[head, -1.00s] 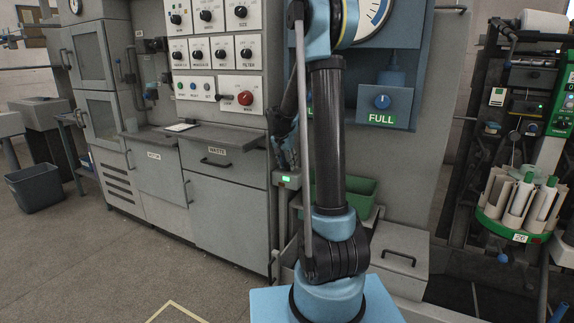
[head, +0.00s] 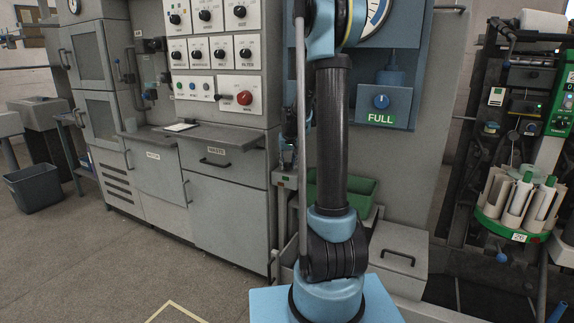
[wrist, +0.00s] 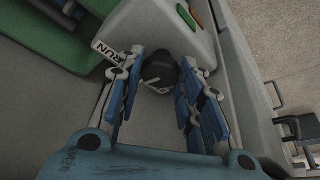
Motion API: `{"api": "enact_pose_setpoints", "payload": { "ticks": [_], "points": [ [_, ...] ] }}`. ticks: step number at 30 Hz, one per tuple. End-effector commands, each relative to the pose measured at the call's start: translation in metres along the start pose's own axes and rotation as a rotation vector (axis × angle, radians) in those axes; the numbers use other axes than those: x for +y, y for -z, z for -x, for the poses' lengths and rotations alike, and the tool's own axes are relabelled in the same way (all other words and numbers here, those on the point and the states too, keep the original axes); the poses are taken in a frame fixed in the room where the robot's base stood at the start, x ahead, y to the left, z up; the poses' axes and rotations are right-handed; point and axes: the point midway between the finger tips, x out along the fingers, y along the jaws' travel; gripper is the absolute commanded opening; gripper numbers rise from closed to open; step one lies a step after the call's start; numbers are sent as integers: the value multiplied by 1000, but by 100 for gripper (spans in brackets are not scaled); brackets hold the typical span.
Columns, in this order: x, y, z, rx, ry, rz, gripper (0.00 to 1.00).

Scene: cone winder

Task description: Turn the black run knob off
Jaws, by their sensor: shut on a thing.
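The black run knob (wrist: 159,74) shows in the wrist view, on the end of a grey box (wrist: 150,28), with a white pointer mark on it. A white RUN label (wrist: 105,52) is beside it. My gripper (wrist: 162,68) has its two blue-padded fingers on either side of the knob and is shut on it. In the head view the gripper is mostly hidden behind my arm, at the grey box (head: 286,181) on its post. The knob cannot be made out there.
A green bin (head: 358,202) stands just right of the box, behind my arm; its edge shows in the wrist view (wrist: 48,38). Grey cabinets (head: 232,206) with a knob panel stand to the left. A blue housing with a FULL label (head: 381,118) is above right.

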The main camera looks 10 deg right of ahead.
Motion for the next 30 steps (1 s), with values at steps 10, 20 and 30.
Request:
{"api": "enact_pose_setpoints", "payload": {
  "ticks": [10,20,30],
  "points": [
    [0,1,0,1,18,39,10],
    [0,1,0,1,17,39,50],
    [1,0,0,0,16,38,54]
  ]
}}
